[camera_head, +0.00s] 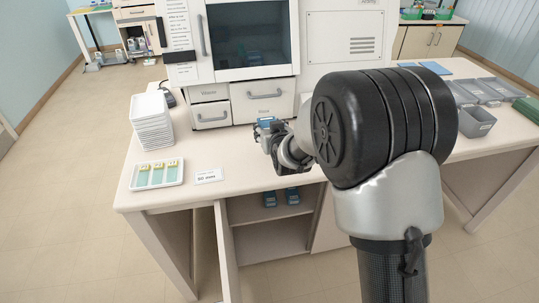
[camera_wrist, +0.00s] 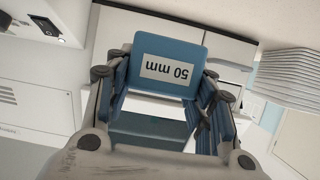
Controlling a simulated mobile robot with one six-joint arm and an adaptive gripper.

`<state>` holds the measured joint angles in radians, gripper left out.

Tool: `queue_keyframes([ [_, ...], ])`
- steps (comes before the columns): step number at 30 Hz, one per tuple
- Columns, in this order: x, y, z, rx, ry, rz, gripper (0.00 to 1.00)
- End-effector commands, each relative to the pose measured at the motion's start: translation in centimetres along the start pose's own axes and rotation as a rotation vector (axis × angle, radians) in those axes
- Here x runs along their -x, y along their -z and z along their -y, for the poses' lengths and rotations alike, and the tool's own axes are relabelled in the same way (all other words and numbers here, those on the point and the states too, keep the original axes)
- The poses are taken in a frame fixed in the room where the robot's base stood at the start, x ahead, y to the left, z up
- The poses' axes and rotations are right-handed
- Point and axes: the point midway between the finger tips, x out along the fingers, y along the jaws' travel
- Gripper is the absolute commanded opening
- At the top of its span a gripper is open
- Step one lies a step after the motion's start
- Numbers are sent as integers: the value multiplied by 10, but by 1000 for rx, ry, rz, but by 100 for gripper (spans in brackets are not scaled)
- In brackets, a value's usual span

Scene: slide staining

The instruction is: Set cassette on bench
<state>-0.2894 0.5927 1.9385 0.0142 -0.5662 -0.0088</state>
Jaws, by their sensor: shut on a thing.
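A blue cassette (camera_head: 266,121) is held in my gripper (camera_head: 270,133) above the bench (camera_head: 235,170), in front of the white machine. In the wrist view the cassette (camera_wrist: 165,48) shows an upside-down label reading "50 mm". My gripper (camera_wrist: 165,78) is shut on it, with a finger at either side. The cassette's lower part is partly hidden by the gripper in the head view. A small card (camera_head: 209,176) reading "50 mm" stands on the bench, left of my gripper.
A white tray (camera_head: 134,184) with several slides sits left of the card. A stack of white trays (camera_head: 151,125) stands behind it. Two blue cassettes (camera_head: 270,199) (camera_head: 293,197) are on a shelf below the bench, behind an open door (camera_head: 226,250). Grey bins (camera_head: 478,122) stand at right.

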Motion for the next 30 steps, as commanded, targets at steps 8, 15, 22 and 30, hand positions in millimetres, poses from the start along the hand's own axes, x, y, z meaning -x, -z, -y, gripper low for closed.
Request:
queue_keyframes([
  [8, -17, -40, 0, 0, 0, -3, 20],
  [15, -26, -63, 0, 0, 0, -1, 20],
  [22, -34, -81, 0, 0, 0, -5, 20],
  [30, -35, -83, 0, 0, 0, -4, 20],
])
